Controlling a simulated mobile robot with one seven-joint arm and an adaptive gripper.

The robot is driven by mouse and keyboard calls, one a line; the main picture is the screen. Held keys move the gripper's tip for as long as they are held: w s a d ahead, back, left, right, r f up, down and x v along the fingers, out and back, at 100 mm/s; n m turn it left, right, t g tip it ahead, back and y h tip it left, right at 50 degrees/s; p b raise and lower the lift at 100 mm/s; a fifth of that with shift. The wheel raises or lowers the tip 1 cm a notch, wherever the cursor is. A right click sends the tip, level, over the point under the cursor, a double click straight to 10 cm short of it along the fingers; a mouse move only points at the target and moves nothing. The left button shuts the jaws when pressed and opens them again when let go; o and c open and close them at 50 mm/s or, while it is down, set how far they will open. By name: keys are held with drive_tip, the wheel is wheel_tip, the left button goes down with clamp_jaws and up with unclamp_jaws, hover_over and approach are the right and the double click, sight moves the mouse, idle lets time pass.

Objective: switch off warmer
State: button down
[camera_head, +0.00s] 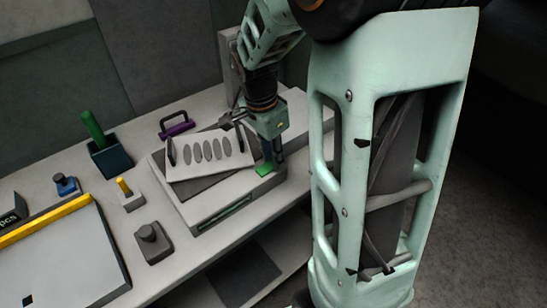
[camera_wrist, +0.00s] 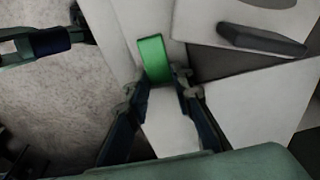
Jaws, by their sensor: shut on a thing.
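The warmer (camera_head: 235,195) is a low light-grey box on the bench, with a dark top area and a pale plate with dark oval slots (camera_head: 207,150) lying on it, set askew. A green switch tab (camera_head: 264,170) is at the warmer's right end, and it also shows in the wrist view (camera_wrist: 154,58). My gripper (camera_head: 272,160) points down at that end. In the wrist view my gripper's fingertips (camera_wrist: 157,86) sit on either side of the green tab's lower part and are shut on it. The tab's lower end is partly hidden between the fingers.
Left of the warmer are a grey block with a yellow peg (camera_head: 124,187), a dark grey knobbed block (camera_head: 152,243), a blue holder with a green handle (camera_head: 109,157) and a yellow-edged board (camera_head: 60,265). A purple handled piece (camera_head: 177,129) lies behind the warmer.

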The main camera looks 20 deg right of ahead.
sight(263, 169)
drive_tip(key=shift+s+a+h+b, duration=0.1)
drive_tip(key=shift+a+h+b, duration=0.05)
drive_tip(key=shift+h+b, duration=0.25)
drive_tip(key=c, duration=2)
unclamp_jaws()
drive_tip(key=shift+o, duration=0.2)
drive_tip(key=shift+r, duration=0.1)
drive_tip(key=v, duration=1.2)
drive_tip(key=shift+s, duration=0.2)
